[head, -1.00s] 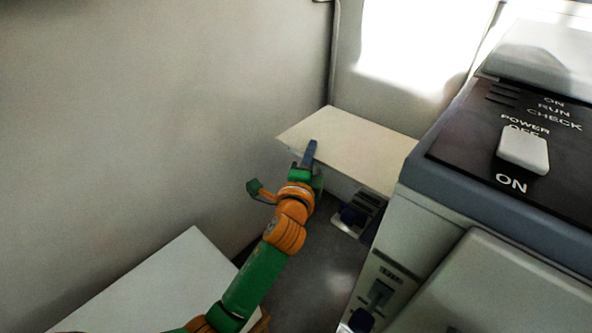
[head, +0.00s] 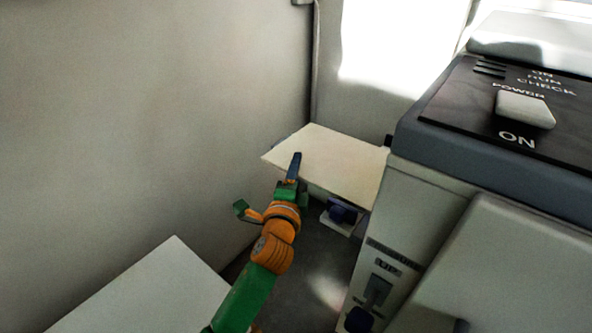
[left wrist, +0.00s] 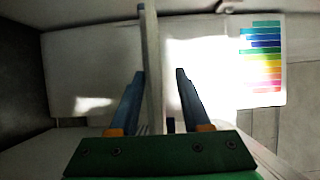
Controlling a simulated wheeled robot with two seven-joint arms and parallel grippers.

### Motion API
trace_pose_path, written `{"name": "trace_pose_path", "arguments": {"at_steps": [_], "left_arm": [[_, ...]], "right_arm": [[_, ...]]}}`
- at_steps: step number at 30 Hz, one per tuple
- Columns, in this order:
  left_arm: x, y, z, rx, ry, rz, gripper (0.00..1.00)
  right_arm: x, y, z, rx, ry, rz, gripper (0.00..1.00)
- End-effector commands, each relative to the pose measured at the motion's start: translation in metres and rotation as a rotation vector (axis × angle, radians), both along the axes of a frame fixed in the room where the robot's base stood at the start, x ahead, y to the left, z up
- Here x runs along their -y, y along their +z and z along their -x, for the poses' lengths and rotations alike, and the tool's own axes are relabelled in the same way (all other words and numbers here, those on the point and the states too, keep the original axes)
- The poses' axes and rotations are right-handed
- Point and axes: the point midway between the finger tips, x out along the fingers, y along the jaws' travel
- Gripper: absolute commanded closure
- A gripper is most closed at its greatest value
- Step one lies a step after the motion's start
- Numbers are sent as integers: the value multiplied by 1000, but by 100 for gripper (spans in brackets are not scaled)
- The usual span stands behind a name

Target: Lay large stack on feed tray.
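A pale flat slab (head: 335,165) lies beside the machine, above a bracket. I cannot tell in the head view where the large stack ends and the feed tray begins. My left gripper (head: 291,170) is at the slab's near left edge, with a blue finger over its top. In the left wrist view, the blue fingers of my left gripper (left wrist: 161,75) stand apart on both sides of a thin pale slab (left wrist: 152,50) seen edge-on. The slab is close to the left finger, and a gap shows at the right one. My right gripper is not in view.
The grey machine (head: 425,230) with its dark control panel (head: 470,115) stands to the right. A bracket with a blue knob (head: 341,211) is under the slab. A white tabletop (head: 140,290) is at lower left. Coloured stripes (left wrist: 262,55) show in the left wrist view.

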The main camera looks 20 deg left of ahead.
Motion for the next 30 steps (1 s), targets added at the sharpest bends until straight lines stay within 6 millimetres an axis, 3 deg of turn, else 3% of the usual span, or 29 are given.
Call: {"name": "trace_pose_path", "arguments": {"at_steps": [7,15,18,30], "left_arm": [[1,-1,6,-5,0,0,53],[8,-1,60,-5,0,1,53],[9,-1,69,-3,1,0,53],[9,-1,70,-1,0,0,53]], "right_arm": [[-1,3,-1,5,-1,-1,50],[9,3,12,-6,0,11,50],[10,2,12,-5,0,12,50],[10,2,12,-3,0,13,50]]}}
